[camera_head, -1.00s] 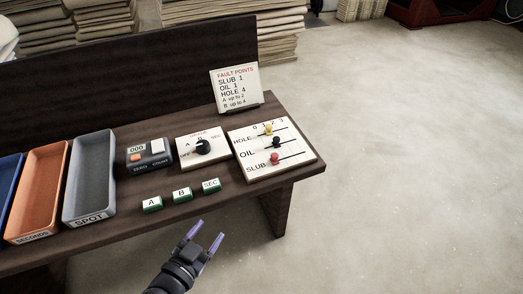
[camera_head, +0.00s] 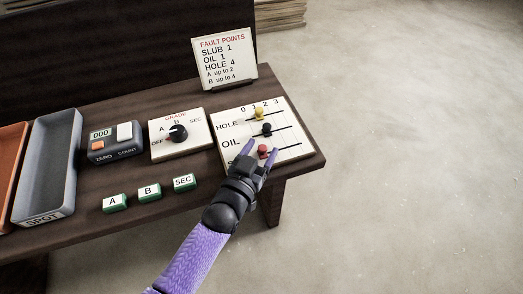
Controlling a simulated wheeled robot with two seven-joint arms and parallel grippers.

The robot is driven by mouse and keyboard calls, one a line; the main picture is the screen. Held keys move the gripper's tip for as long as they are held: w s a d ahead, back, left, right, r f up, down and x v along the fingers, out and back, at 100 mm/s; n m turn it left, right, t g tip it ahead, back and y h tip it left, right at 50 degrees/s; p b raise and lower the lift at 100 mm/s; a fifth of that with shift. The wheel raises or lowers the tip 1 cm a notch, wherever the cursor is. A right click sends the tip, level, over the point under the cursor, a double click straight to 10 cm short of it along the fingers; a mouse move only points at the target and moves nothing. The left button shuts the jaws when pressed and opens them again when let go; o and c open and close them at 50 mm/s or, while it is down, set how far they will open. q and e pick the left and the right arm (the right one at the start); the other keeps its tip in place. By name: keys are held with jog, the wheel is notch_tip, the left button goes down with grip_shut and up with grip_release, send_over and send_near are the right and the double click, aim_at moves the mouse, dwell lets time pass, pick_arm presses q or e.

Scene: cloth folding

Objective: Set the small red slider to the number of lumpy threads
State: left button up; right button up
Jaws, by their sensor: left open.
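The small red slider (camera_head: 263,151) sits on the lowest track of a white slider board (camera_head: 292,149), near the left end of that track. The board has rows marked HOLE, OIL and a lowest row whose label my gripper mostly hides. Numbers 0 to 3 run along its top. The yellow slider (camera_head: 259,114) and the black slider (camera_head: 267,129) sit on the upper tracks. My left gripper (camera_head: 260,150) is open over the lower part of the board, its purple fingers on either side of the red slider. Contact cannot be told. My right gripper is not in view.
A FAULT POINTS card (camera_head: 224,60) stands behind the board. A grade dial (camera_head: 178,133), a counter box (camera_head: 115,143), green blocks A (camera_head: 114,203), B (camera_head: 149,192) and SEC (camera_head: 184,182), and a grey SPOT tray (camera_head: 47,165) lie left. The bench ends just right of the board.

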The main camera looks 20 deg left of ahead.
pick_arm(q)
jog(key=shift+w, duration=0.15)
grip_shut()
dwell(1.4)
